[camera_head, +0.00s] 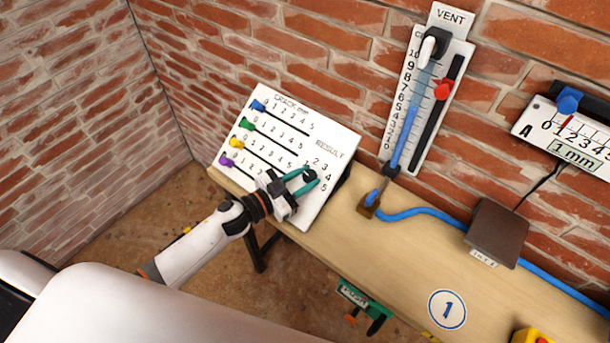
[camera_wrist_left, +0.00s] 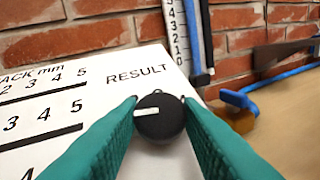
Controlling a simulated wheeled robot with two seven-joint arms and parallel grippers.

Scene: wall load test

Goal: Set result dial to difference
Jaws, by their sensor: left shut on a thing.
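A sloped white board (camera_head: 317,203) stands on the workbench. It has slider rows marked CRACK mm and a result dial (camera_head: 310,175), a black knob with figures 2 to 5 visible around it. In the left wrist view the dial (camera_wrist_left: 160,120) has a white pointer line directed left. My left gripper (camera_head: 306,182) has its green fingers on both sides of the knob and is shut on it. The blue slider knob (camera_head: 258,106), green (camera_head: 247,124), yellow (camera_head: 236,143) and purple (camera_head: 226,160) sit at the left ends of their rows. My right gripper is not in view.
A VENT gauge (camera_head: 418,150) with a blue tube and red slider is on the brick wall. A gauge marked A (camera_head: 575,150) reads 1 mm. A brown box (camera_head: 497,232) and blue hose (camera_head: 425,211) lie on the wooden bench (camera_head: 390,255), whose middle is mostly clear.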

